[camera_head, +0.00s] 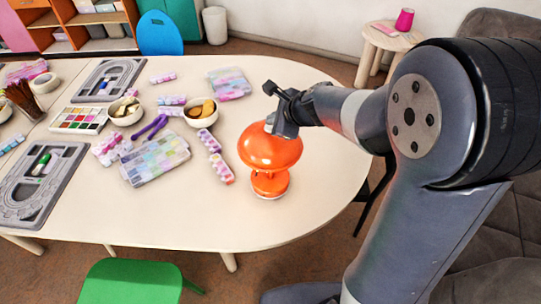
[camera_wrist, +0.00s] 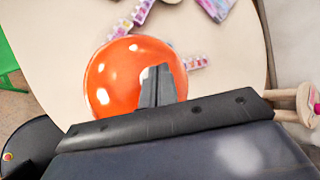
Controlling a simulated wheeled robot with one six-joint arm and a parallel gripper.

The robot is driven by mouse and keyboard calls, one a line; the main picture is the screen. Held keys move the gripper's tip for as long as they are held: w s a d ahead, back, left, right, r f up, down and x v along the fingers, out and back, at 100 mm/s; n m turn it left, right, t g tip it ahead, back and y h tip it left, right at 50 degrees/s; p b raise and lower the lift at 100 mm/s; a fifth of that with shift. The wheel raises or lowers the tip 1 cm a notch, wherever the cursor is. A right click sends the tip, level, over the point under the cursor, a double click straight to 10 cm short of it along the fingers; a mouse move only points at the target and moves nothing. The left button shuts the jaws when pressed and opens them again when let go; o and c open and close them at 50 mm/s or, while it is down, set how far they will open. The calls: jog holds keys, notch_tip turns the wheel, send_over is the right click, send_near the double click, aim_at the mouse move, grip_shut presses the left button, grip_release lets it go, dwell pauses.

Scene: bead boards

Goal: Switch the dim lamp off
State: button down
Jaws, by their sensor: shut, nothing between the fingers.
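An orange lamp (camera_head: 270,150) with a rounded shade and a short stem stands upright on the right part of the pale table. In the wrist view the top of its orange shade (camera_wrist: 110,80) fills the middle left. My gripper (camera_head: 270,122) is just above the shade, at its upper right side, pointing down. Its shut fingers (camera_wrist: 158,72) overlap the shade in the wrist view and hold nothing. I cannot tell whether the fingertips touch the shade. No switch on the lamp can be made out, and the fingers hide part of the shade's top.
Left of the lamp, the pale table (camera_head: 220,225) holds a clear bead box (camera_head: 155,158), bead strips (camera_head: 216,160), bowls (camera_head: 201,115) and grey bead boards (camera_head: 42,190). A green chair (camera_head: 130,282) stands at the front. The table is bare right and front of the lamp.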

jog(key=shift+f+b, duration=0.5)
jog(key=shift+f, duration=0.05)
dwell(0.4)
jog(key=shift+r+p, duration=1)
jog(key=shift+r, duration=0.05)
notch_tip(320, 180, up, 6)
jog(key=p, duration=0.5)
jog(key=shift+p, duration=0.3)
